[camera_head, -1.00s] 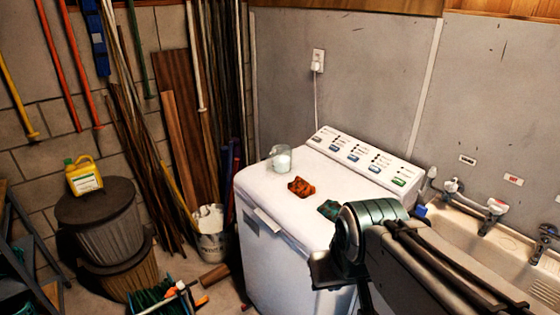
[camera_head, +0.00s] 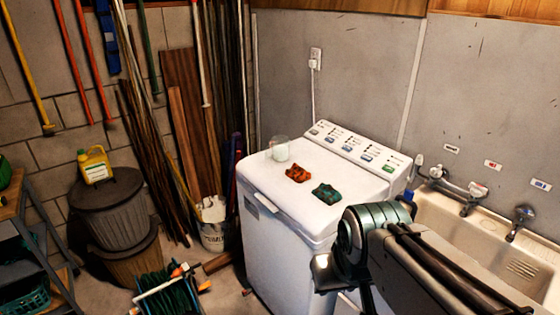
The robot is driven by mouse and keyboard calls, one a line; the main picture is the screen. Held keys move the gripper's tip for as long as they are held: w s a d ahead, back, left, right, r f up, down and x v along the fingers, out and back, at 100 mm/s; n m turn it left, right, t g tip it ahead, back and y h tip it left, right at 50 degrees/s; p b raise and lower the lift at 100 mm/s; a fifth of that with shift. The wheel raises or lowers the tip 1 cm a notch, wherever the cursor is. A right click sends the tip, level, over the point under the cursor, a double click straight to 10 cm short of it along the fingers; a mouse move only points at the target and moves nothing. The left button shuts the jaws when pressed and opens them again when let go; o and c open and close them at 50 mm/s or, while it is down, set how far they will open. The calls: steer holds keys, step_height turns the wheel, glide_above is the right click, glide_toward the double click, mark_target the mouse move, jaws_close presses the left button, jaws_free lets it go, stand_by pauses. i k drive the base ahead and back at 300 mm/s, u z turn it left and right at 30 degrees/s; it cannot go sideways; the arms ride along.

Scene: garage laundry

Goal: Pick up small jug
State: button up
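A small clear jug (camera_head: 279,150) with pale contents or a pale lower part stands upright on the back left of the white washing machine's top (camera_head: 335,200). An orange-red crumpled cloth (camera_head: 298,174) and a dark green one (camera_head: 326,193) lie to its right on the same lid. My arm reaches in from the lower right, in front of the machine and well apart from the jug. My gripper's fingers cannot be made out. Nothing touches the jug.
A sink with taps (camera_head: 530,268) is at the right. A yellow jug-like container (camera_head: 95,165) stands on a lidded grey bin (camera_head: 106,198) at the left. A white bucket (camera_head: 214,230), leaning boards and a green hose reel (camera_head: 170,293) stand left of the machine.

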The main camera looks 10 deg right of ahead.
mark_target(280, 145)
steer(key=k, duration=0.9)
steer(key=u, duration=1)
steer(key=i, duration=2.25)
steer(key=z, duration=1.25)
steer(key=i, duration=0.55)
steer(key=z, duration=0.55)
